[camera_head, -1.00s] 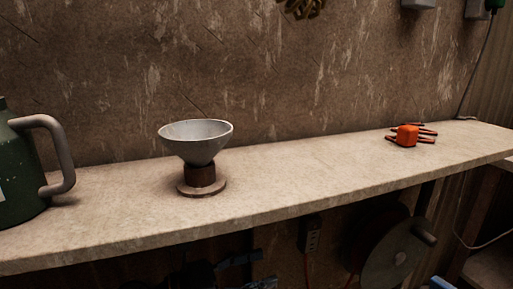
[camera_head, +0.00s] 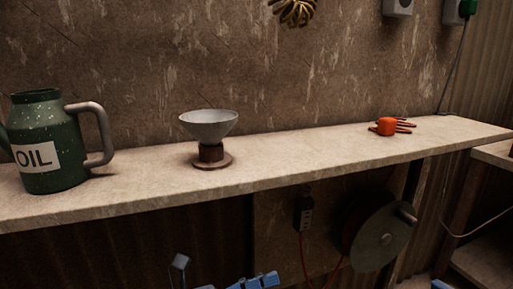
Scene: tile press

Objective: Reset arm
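The task line names no object to handle. Blue and grey parts that look like my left gripper (camera_head: 222,275) show at the bottom edge, below the shelf and left of centre. They are cut off by the frame, and I cannot tell whether the fingers are open or shut. Nothing held shows there. A small blue tip at the bottom right, probably part of my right gripper (camera_head: 440,284), is almost wholly out of frame. Its state is hidden. Both sets of parts appear apart from the things on the shelf.
A pale shelf (camera_head: 300,164) runs across the view. It bears a green oil can (camera_head: 45,130), a grey funnel (camera_head: 208,125) upright on a brown round base, and an orange object with prongs (camera_head: 387,126). A cable reel (camera_head: 378,240) and a socket box (camera_head: 303,214) are below.

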